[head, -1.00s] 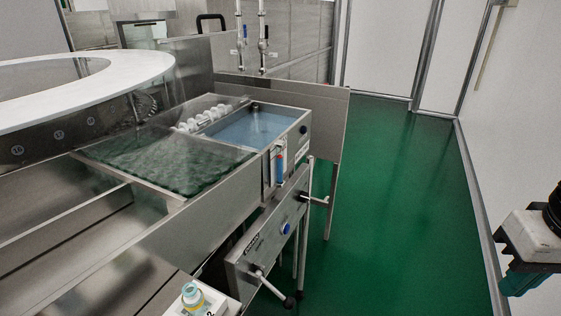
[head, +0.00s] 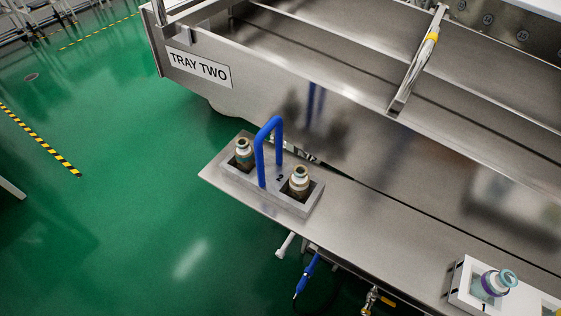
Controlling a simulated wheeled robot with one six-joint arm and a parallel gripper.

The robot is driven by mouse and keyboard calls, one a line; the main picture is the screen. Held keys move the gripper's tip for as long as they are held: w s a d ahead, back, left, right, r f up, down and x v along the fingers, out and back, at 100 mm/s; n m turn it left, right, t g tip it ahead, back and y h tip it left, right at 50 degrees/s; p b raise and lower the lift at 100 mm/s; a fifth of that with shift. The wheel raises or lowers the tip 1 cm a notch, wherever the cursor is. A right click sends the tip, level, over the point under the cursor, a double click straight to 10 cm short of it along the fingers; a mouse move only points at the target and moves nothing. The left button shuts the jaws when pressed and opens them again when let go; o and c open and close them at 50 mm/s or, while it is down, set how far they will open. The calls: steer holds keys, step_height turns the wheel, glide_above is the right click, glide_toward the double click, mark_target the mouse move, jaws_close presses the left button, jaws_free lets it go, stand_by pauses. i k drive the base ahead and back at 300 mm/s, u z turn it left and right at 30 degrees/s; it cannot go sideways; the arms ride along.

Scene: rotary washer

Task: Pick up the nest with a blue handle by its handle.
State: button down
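The nest with a blue handle (head: 298,203) stands near the left end of a narrow steel shelf in the head view. It is a grey block with two square pockets. Its blue handle (head: 261,150) is an upright inverted U rising from the middle of the block. One small bottle (head: 243,153) stands in the left pocket and another bottle (head: 299,181) stands in the right pocket. My gripper is not in view now.
The steel shelf (head: 390,227) runs along the washer's front, below the panel labelled TRAY TWO (head: 200,66). Green floor (head: 130,190) lies open at left.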

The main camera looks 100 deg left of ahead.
mark_target(269, 177)
steer(key=k, duration=0.35)
steer(key=u, duration=0.75)
steer(key=i, duration=0.4)
steer(key=u, duration=4.35)
steer(key=k, duration=0.8)
steer(key=z, duration=0.5)
